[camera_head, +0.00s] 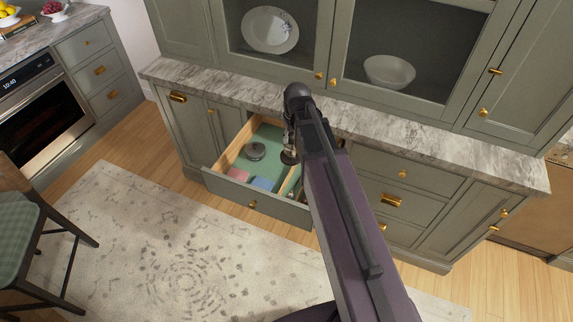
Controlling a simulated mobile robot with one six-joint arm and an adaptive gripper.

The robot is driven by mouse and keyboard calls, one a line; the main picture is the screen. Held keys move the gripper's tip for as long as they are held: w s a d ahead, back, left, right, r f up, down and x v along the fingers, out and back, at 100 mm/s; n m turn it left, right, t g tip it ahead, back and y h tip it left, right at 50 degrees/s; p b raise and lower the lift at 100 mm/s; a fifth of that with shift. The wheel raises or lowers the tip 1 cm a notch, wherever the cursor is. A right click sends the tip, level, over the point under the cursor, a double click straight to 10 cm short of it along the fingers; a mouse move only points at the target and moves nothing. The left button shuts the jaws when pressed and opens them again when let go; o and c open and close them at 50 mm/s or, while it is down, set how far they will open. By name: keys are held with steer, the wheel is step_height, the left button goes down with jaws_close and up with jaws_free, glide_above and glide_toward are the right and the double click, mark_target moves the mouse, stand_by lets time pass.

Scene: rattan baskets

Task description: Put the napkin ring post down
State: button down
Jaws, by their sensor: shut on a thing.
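My gripper (289,138) hangs at the end of my purple-grey arm, over the right part of an open drawer (255,203). It is shut on what looks like the napkin ring post (289,157), small and dark with a round lower end. My arm and gripper hide much of it. I cannot tell whether its lower end touches the green drawer floor (266,133).
A round grey item (256,151) lies left of my gripper. A pink item (239,174) and a blue item (263,184) lie near the drawer's front. A divider is at right. The marble counter (215,82) overhangs the drawer's back.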

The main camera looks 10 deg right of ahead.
steer(key=shift+a+f, duration=0.1)
steer(key=shift+a, duration=0.05)
stand_by(0.4)
steer(key=shift+d+f+b, duration=0.25)
steer(key=shift+f+b, duration=0.6)
steer(key=shift+b, duration=0.1)
steer(key=d+f+b, duration=0.4)
steer(key=f+b, duration=1)
steer(key=shift+m, duration=0.3)
steer(key=w+a, duration=0.2)
steer(key=w, duration=0.5)
steer(key=w+a+f+b, duration=0.1)
steer(key=w+a, duration=0.1)
steer(key=w, duration=0.5)
steer(key=shift+f+b, duration=0.25)
steer(key=shift+b, duration=0.05)
steer(key=shift+w+a, duration=0.1)
steer(key=shift+w+a+f+b, duration=0.1)
steer(key=shift+w+f+b, duration=0.2)
steer(key=shift+f+b, duration=0.65)
steer(key=shift+w+a+f+b, duration=0.1)
steer(key=shift+w+f+b, duration=0.15)
steer(key=shift+f+b, duration=0.65)
